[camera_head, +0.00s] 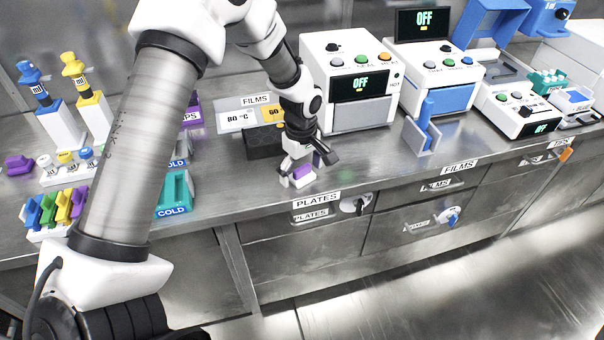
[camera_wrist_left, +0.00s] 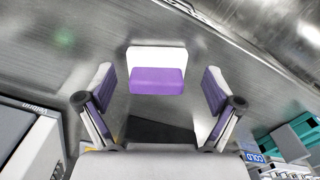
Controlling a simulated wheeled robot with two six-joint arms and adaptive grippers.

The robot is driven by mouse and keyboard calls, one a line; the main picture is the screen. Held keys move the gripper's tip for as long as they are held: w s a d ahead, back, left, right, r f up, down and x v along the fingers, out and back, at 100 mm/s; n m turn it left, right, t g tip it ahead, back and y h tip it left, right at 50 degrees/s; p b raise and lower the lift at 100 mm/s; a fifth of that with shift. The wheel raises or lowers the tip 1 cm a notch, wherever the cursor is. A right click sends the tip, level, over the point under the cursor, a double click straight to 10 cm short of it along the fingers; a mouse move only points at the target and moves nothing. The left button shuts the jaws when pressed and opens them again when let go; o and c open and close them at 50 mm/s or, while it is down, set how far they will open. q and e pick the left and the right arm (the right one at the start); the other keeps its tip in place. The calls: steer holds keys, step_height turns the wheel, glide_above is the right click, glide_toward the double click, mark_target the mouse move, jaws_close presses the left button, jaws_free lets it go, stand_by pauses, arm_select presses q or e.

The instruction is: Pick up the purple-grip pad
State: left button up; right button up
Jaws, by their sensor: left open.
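The purple-grip pad (camera_head: 303,172) is a small white block with a purple grip. It lies on the steel bench just behind the PLATES label in the head view. In the left wrist view the pad (camera_wrist_left: 157,80) is upper centre, white part above purple part. My left gripper (camera_head: 308,153) is right at the pad, partly hiding it. In the left wrist view my left gripper (camera_wrist_left: 158,92) is open, one finger on each side with a clear gap to the pad. How far the fingertips are above the bench is hard to tell. My right gripper is out of view.
A white instrument (camera_head: 350,80) reading OFF stands behind. A teal COLD rack (camera_head: 174,193) is to the left. Bench is clear right of the pad, up to a blue stand (camera_head: 424,128).

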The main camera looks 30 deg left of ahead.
arm_select(q)
steer(key=shift+w+f, duration=0.45)
steer(key=shift+s+r, duration=0.35)
steer(key=c, duration=0.3)
steer(key=shift+s+r, duration=0.15)
steer(key=shift+s, duration=0.05)
steer(key=c, duration=0.6)
steer(key=shift+c, duration=1.3)
